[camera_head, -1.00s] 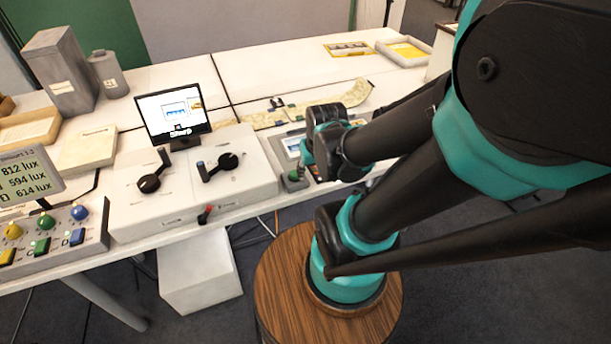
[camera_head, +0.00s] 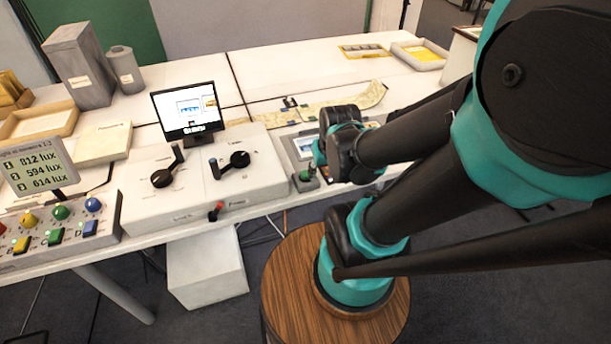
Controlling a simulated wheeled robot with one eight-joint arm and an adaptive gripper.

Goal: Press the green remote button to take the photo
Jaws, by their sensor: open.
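A green round button (camera_head: 304,176) sits on a small grey box at the front edge of the white table, right of the lever console. My gripper (camera_head: 318,156) is at the far end of the black and teal arm, just above and to the right of this button in the picture. Only a teal and dark part of it shows; my arm covers the rest, and its fingertips are not clear. It appears apart from the button, but I cannot tell the exact gap. Nothing is seen held in it.
A grey device with a screen (camera_head: 303,146) lies behind the button, partly hidden by my arm. A white console (camera_head: 228,190) with black levers and a monitor (camera_head: 187,110) stand to the left. A panel with a green button (camera_head: 55,236) is at far left. A map strip (camera_head: 350,101) lies behind.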

